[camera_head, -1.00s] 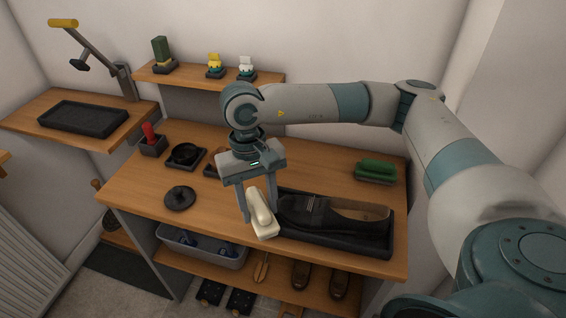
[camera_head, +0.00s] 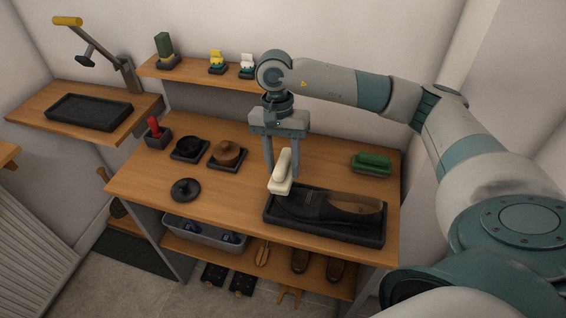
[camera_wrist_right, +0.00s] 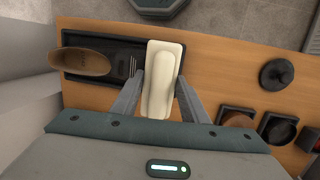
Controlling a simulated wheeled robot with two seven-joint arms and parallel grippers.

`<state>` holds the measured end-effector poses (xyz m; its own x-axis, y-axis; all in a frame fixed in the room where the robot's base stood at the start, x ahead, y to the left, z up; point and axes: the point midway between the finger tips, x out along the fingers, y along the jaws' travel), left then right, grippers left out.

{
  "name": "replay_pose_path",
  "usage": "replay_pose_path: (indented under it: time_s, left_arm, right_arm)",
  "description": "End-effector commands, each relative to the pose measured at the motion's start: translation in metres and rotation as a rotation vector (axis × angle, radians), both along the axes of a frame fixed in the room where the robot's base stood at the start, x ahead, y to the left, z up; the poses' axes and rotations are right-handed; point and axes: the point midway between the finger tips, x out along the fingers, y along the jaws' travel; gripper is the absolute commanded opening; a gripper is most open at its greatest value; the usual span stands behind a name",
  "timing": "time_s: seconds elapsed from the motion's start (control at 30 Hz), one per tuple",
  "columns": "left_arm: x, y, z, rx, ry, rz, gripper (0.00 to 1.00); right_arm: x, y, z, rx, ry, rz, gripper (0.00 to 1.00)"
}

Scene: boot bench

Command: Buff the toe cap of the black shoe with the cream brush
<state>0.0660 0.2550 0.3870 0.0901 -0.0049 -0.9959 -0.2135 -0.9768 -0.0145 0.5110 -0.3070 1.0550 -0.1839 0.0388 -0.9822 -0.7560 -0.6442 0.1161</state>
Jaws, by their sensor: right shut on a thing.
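The cream brush (camera_head: 281,172) is held in my right gripper (camera_head: 282,172), upright on edge between the fingers. It also shows in the right wrist view (camera_wrist_right: 160,80), clamped between both fingertips. The black shoe (camera_head: 318,209) lies in a dark tray (camera_head: 380,232) on the bench, its toe toward the left and its tan opening toward the right. The brush is above and just behind the tray's left end, near the toe cap. In the right wrist view the brush hides the toe of the shoe (camera_wrist_right: 85,62). My left gripper is not in view.
A green brush (camera_head: 371,161) rests in a holder at the back right. A round black lid (camera_head: 185,189), an open black tin (camera_head: 189,148), a brown-topped tin (camera_head: 228,153) and a red item (camera_head: 153,129) stand on the left. A shelf (camera_head: 205,77) runs behind.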

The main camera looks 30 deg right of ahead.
Motion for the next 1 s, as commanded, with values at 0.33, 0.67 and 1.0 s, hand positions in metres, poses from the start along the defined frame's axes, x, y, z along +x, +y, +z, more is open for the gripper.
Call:
replay_pose_path:
  time_s: [0.33,0.67,1.0]
  left_arm:
    - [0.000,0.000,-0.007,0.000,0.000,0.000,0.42]
    - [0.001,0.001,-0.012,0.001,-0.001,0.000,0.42]
    - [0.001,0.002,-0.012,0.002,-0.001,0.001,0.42]
  right_arm:
    - [-0.002,-0.002,-0.023,0.000,0.001,0.000,0.22]
    - [-0.004,-0.003,-0.044,0.000,0.001,0.000,0.22]
    - [-0.004,-0.004,-0.048,0.000,0.000,0.001,0.22]
